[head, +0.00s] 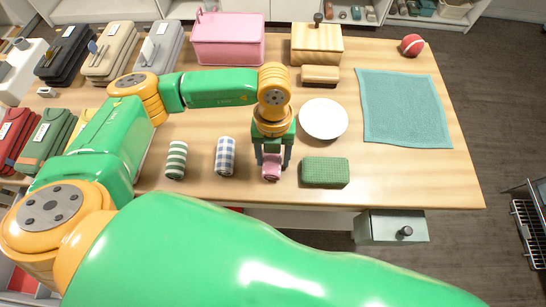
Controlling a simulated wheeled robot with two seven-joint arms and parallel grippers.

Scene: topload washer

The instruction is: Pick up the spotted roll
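A small pink roll (272,172) lies near the front edge of the table, right of a blue-and-white checked roll (225,156) and a green-and-white striped roll (176,160). Its pattern is too small to make out clearly; it is the likely spotted roll. My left gripper (272,162) points down over the pink roll, with one finger on either side of it. The fingers look spread apart, and the gripper partly covers the roll. Whether they touch it is hard to tell. My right gripper is out of view.
A green block-like pad (325,172) lies close on the right, with a white plate (323,119) behind it. A teal cloth (404,108) covers the right side. A pink box (228,40), wooden box (316,44), brush (320,75) and red ball (412,45) stand at the back.

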